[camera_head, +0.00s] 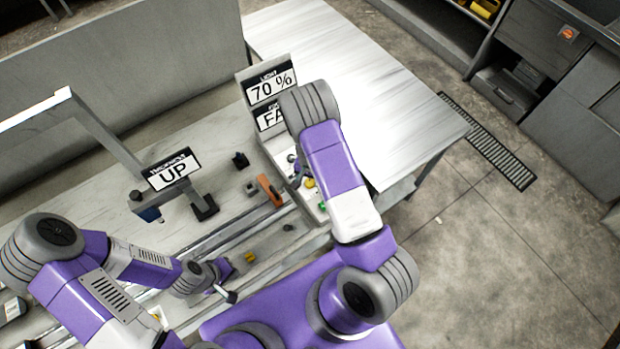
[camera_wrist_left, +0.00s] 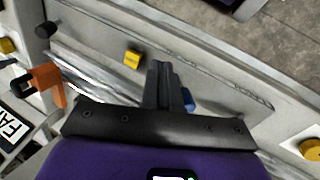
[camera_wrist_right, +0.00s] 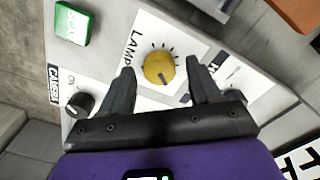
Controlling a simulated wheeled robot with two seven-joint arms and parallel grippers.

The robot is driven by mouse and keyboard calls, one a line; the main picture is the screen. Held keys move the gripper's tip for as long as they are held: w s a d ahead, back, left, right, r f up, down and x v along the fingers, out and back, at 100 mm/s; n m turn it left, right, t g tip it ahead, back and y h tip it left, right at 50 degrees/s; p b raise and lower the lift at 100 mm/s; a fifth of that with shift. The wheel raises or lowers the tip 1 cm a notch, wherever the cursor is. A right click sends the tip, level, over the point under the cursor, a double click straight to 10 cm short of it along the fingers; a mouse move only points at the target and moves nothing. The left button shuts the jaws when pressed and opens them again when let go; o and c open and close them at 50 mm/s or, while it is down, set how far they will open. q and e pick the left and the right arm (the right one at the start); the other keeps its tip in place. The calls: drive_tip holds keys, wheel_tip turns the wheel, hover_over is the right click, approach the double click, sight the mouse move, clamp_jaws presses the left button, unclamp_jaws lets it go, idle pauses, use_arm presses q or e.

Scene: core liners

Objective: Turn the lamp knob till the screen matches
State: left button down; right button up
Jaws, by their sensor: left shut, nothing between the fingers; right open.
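The yellow lamp knob (camera_wrist_right: 158,67) sits on a white panel by the word "LAMP" with tick marks around it. A dark line on the knob points down. My right gripper (camera_wrist_right: 160,70) is open, with one finger on either side of the knob; I cannot tell whether they touch it. In the head view my right arm hides most of that gripper. The screen (camera_head: 270,87) reads "LIGHT 70 %"; a second line below begins "FA", and my arm hides the rest. My left gripper (camera_wrist_left: 167,80) is shut and empty above the bench rails.
A "THICKNESS UP" sign (camera_head: 173,170) stands at left. An orange part (camera_wrist_left: 47,82) and a yellow block (camera_wrist_left: 132,59) lie near my left gripper. The table (camera_head: 385,85) behind is clear.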

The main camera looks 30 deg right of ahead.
wheel_tip(320, 180, up, 8)
drive_tip(key=shift+f, duration=0.2)
idle(0.7)
